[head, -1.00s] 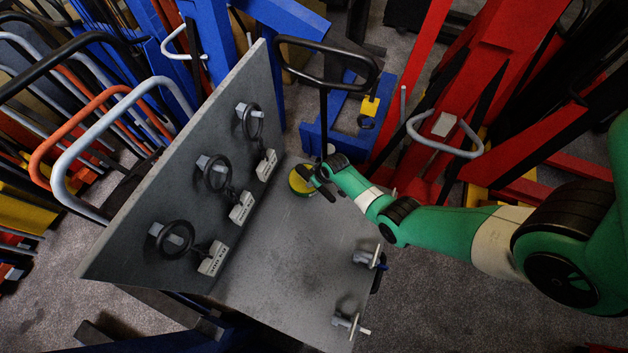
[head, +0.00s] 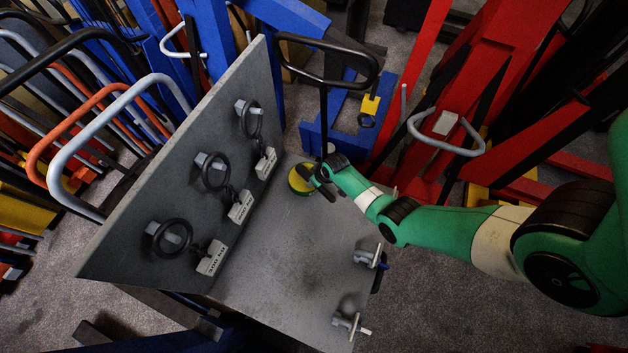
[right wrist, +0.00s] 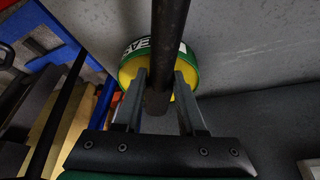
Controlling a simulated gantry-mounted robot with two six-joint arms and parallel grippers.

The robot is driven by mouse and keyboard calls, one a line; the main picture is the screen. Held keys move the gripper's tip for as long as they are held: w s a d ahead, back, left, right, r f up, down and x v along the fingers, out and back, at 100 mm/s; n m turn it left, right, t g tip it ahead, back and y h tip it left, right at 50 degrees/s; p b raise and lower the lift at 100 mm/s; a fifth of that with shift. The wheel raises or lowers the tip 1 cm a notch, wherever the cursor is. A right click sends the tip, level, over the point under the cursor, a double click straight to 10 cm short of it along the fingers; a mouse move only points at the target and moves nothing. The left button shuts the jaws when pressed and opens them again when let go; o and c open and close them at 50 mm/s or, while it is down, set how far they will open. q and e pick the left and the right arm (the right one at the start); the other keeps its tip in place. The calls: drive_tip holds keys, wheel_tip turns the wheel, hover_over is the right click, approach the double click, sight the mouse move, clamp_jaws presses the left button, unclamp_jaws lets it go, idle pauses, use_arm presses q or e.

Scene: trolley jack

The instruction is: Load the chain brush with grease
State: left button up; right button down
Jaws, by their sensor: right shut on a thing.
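A round green grease tin with yellow inside (head: 297,180) stands on the far end of the grey bench top (head: 290,255), close to the upright panel. My right gripper (head: 321,183) is low at the tin's right side. In the right wrist view the tin (right wrist: 128,68) lies just beyond my fingertips (right wrist: 160,80), with part of its lettering showing. A dark round rod (right wrist: 170,30) runs between the fingers; I take it for the handle of the chain brush, held shut. The bristles are hidden, so I cannot tell whether they touch the grease. My left gripper is out of view.
The upright panel (head: 130,215) carries several black rings (head: 173,237) on brackets, with pale labelled tags (head: 212,258) below. Two metal clamps (head: 368,258) sit along the bench's right edge. A black loop handle (head: 326,80) rises behind the bench. The middle of the bench top is clear.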

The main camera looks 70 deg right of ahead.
drive_tip(key=shift+r, duration=0.1)
wheel_tip(320, 180, up, 7)
drive_tip(key=p, duration=0.6)
drive_tip(key=shift+p, duration=0.35)
wheel_tip(320, 180, up, 4)
drive_tip(key=p, duration=0.4)
drive_tip(key=shift+a, duration=0.1)
